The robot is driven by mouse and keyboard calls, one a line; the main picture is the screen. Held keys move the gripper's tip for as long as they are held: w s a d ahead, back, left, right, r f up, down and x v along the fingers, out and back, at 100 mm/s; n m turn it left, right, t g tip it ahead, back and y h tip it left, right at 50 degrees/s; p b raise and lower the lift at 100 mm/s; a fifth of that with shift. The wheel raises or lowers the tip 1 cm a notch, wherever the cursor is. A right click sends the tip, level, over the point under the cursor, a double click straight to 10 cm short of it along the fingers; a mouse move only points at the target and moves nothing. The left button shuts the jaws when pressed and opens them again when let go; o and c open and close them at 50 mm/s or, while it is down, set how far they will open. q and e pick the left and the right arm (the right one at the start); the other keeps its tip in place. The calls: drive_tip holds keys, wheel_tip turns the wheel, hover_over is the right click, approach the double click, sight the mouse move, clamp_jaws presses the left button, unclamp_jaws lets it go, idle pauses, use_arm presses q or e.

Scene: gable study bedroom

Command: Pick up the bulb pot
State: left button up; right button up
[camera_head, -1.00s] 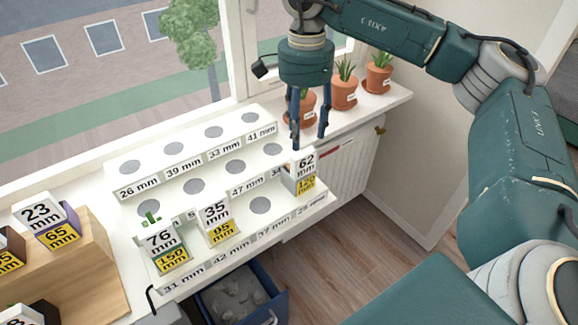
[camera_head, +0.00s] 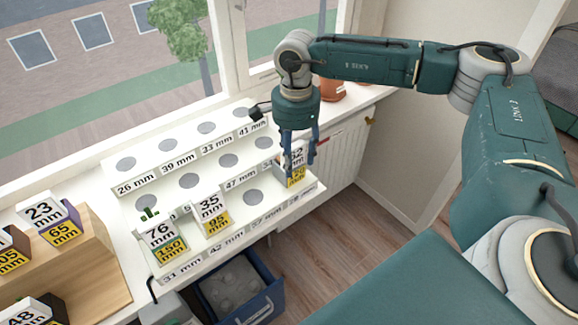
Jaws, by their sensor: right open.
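My right gripper (camera_head: 301,160) points down at the right end of the white stepped rack (camera_head: 178,209). Its blue fingers are open and overlap a labelled pot or block (camera_head: 296,180) marked 120 mm, partly hiding its upper label. I cannot tell whether they touch it. Other labelled items on the rack are one marked 76 mm and 150 mm (camera_head: 163,237), with green shoots behind it, and one marked 35 mm and 95 mm (camera_head: 211,213). Which item is the bulb pot is not clear. My left gripper is not in view.
A wooden stand (camera_head: 92,262) with several labelled blocks is at the left. A blue bin (camera_head: 262,306) with grey contents is on the floor below the rack. A terracotta pot (camera_head: 333,91) shows on the sill behind my arm. The wooden floor at right is clear.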

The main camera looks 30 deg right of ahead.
drive_tip(key=shift+r, duration=0.1)
clamp_jaws()
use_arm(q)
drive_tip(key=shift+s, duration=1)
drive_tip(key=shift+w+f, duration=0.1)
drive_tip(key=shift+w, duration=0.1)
use_arm(e)
drive_tip(key=shift+r, duration=0.1)
